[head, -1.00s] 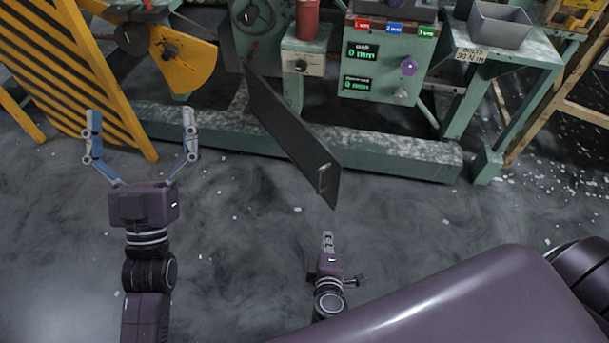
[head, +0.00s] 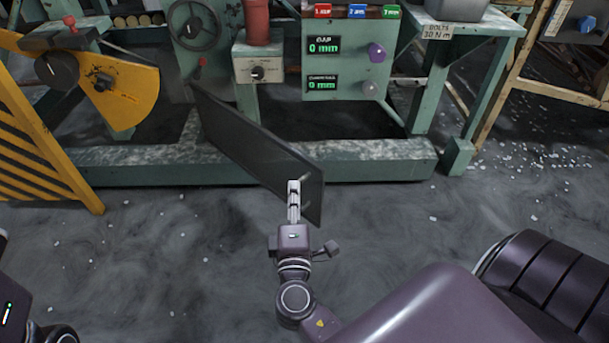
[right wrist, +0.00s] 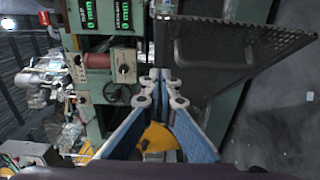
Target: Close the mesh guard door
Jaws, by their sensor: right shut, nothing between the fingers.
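The mesh guard door is a dark flat panel (head: 250,145) in the head view. It stands swung out from the green machine, slanting toward me and to the right. A small handle (head: 306,178) sits near its free end, partly hidden by my right gripper. My right gripper (head: 294,184) is shut and empty, its tips overlapping the door's free end; I cannot tell whether they touch it. In the right wrist view the shut fingertips (right wrist: 162,76) show beside the dark perforated door (right wrist: 235,50). Only a piece of my left gripper's body shows at the lower left edge; its fingers are out of view.
The green machine base beam (head: 380,160) runs behind the door. A control box (head: 347,60) with displays and knobs stands above it. A yellow striped barrier (head: 45,150) stands at left and a green-legged table (head: 470,40) at right. The floor before the door is clear.

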